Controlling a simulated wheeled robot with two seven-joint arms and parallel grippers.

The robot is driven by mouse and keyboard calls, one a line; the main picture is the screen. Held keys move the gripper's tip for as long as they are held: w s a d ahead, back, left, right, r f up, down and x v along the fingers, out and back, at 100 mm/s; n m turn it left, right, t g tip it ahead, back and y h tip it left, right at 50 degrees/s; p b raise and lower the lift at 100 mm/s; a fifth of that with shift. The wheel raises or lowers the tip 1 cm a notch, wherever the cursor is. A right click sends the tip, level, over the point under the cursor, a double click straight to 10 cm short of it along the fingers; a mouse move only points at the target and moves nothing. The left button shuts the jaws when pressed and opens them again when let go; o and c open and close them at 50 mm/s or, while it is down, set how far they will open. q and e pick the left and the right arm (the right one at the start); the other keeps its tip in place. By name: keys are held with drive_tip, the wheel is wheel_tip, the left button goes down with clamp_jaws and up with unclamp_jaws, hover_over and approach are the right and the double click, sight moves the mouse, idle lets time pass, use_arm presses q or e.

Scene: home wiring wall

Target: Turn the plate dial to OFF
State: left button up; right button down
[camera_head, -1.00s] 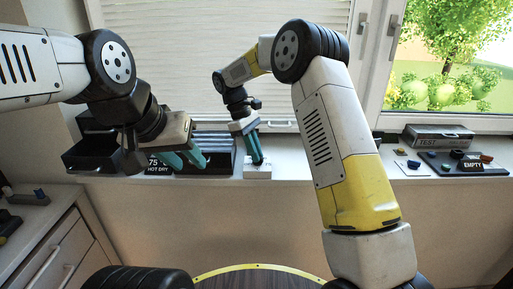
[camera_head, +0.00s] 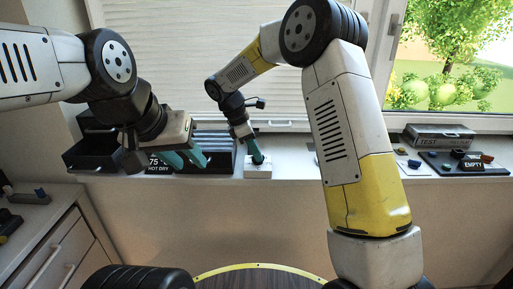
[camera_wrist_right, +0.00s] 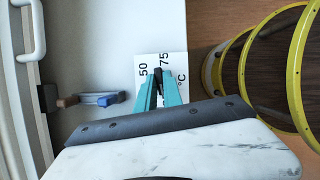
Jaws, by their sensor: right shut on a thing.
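The plate is a small white block (camera_head: 257,172) on the windowsill ledge. In the right wrist view its white face (camera_wrist_right: 144,60) carries the marks 50, 75 and °C. My right gripper (camera_head: 257,158) reaches down onto the plate, and its teal fingertips (camera_wrist_right: 158,78) are shut on the small dark dial (camera_wrist_right: 158,72). The fingers hide most of the dial, so its pointer and any OFF mark cannot be read. My left gripper (camera_head: 187,161) is empty and open, its teal fingers apart, left of the plate in front of a dark slotted tray.
A black open box (camera_head: 90,154) and a "75 HOT DRY" sign (camera_head: 158,167) lie left on the ledge. A TEST box (camera_head: 440,138) and a dark board marked EMPTY (camera_head: 473,166) are at the right. A drawer cabinet (camera_head: 50,255) stands at lower left.

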idle(0.4)
drive_tip(key=c, duration=1.5)
unclamp_jaws()
drive_tip(key=v, duration=0.8)
